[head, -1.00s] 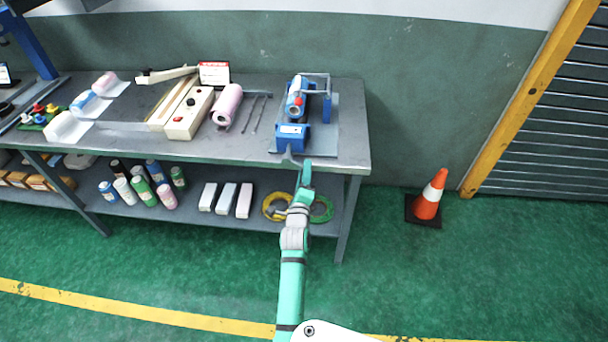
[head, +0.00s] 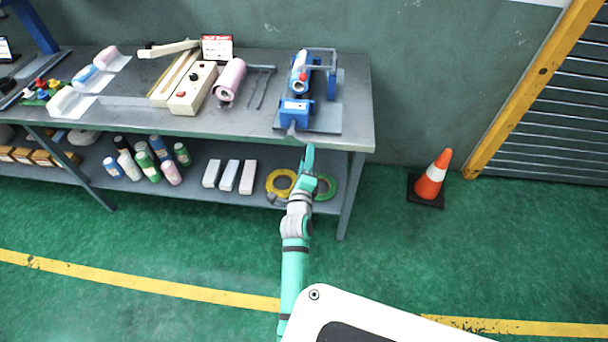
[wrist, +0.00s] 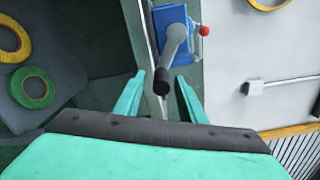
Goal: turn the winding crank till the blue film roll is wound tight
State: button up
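The winder (head: 296,111) is a blue device on a grey plate at the right end of the bench. A pale blue film roll (head: 299,76) lies in it, with a red knob beside it. The winding crank (head: 292,129) is grey and sticks out at the winder's front. In the wrist view the crank's black handle (wrist: 162,82) shows between my gripper's two teal fingers, with a gap on each side. My gripper (wrist: 160,78) is open. In the head view my gripper (head: 308,152) is just in front of the bench edge, and its fingers overlap there. The wrist view does not show the roll.
The grey bench (head: 350,120) holds a pink roll (head: 229,80) and a cream sealer (head: 193,90) left of the winder. Tape rings, yellow (head: 282,181) and green, lie on the lower shelf. An orange cone (head: 433,174) stands to the right. The floor in front is clear.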

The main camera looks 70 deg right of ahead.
jog(key=v, duration=0.7)
dwell(1.1)
jog(key=shift+r, duration=0.1)
dwell(0.4)
